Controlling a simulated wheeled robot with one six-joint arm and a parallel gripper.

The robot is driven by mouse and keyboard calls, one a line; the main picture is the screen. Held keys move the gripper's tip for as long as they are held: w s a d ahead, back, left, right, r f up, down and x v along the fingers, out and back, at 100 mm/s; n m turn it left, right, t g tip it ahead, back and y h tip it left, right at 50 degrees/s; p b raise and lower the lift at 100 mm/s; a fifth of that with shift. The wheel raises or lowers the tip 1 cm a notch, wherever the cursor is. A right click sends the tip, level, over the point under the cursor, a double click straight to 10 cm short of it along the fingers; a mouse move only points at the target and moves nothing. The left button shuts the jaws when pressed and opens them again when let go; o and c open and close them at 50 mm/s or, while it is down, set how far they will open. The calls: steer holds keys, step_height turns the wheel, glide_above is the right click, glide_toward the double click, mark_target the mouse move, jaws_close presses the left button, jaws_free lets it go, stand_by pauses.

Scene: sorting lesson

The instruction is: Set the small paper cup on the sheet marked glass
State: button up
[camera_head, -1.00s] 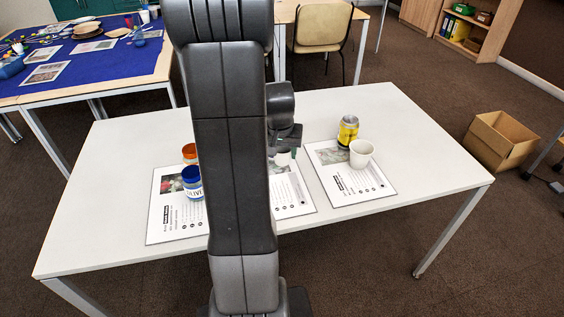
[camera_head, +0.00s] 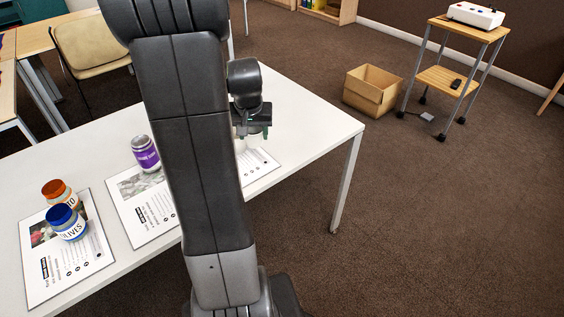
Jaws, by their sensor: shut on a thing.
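My gripper (camera_head: 254,132) hangs over the far right of the white table, partly behind my own arm. It is shut on a pale thing that looks like the small paper cup (camera_head: 240,146), mostly hidden by the jaws and arm. Three printed sheets lie on the table: a left one (camera_head: 62,285), a middle one (camera_head: 140,217) and a right one (camera_head: 259,164), largely covered by my arm. Their headings are too small to read, so I cannot tell which is marked glass.
A purple can or jar (camera_head: 145,153) stands on the middle sheet. The white table (camera_head: 315,125) is bare at its right end. A cardboard box (camera_head: 372,92) and a small wheeled stand (camera_head: 448,80) are on the floor beyond. A chair (camera_head: 92,50) is behind the table.

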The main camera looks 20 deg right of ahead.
mark_target(251, 138)
step_height(251, 138, down, 9)
steer(key=shift+a+f+b, duration=0.1)
steer(key=shift+a+b, duration=0.05)
steer(key=shift+b, duration=0.3)
steer(key=shift+f, duration=0.2)
steer(key=o, duration=0.9)
steer(key=shift+o, duration=0.2)
steer(key=shift+r, duration=0.45)
steer(key=p+v, duration=0.1)
steer(key=v, duration=1)
steer(key=shift+s+r, duration=0.15)
steer(key=shift+r, duration=0.1)
